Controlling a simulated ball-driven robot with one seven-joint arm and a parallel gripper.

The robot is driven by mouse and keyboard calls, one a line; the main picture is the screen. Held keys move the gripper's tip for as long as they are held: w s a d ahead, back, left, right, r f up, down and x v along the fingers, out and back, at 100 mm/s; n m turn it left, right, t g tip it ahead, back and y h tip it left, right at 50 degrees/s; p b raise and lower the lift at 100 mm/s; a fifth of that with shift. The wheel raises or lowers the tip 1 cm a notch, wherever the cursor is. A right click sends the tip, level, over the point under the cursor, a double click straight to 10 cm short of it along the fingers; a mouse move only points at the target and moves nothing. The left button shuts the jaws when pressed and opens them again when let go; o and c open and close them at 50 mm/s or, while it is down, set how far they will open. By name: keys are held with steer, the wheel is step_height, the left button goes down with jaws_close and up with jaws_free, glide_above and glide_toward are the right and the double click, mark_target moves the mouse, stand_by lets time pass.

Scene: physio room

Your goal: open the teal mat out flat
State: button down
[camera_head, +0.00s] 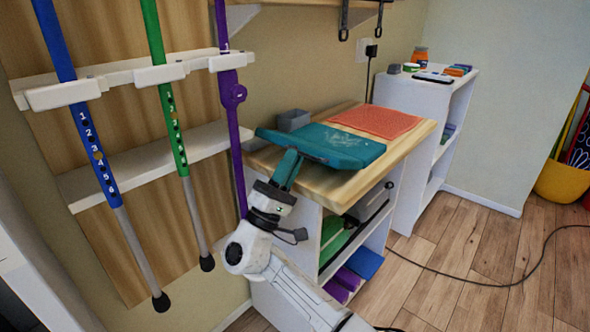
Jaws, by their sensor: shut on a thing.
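The teal mat (338,146) lies on the wooden top of the white cabinet, with a raised, rolled or folded-looking edge along its near side. Pale specks show on its upper face. My gripper (292,152) reaches up from below to the mat's near edge and is shut on it. The fingertips are partly hidden by the mat and hard to make out. I cannot tell how many layers the mat has.
An orange-red mat (376,121) lies behind the teal one on the wooden top (407,142). A grey box (293,120) stands at the back left. Walking sticks (176,125) hang on a rack at left.

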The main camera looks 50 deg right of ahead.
step_height(320, 180, down, 6)
steer(key=b, duration=0.5)
steer(key=shift+d, duration=0.2)
steer(key=c, duration=1.5)
jaws_free()
steer(key=shift+d, duration=0.15)
steer(key=shift+o, duration=1.4)
steer(key=shift+f, duration=0.1)
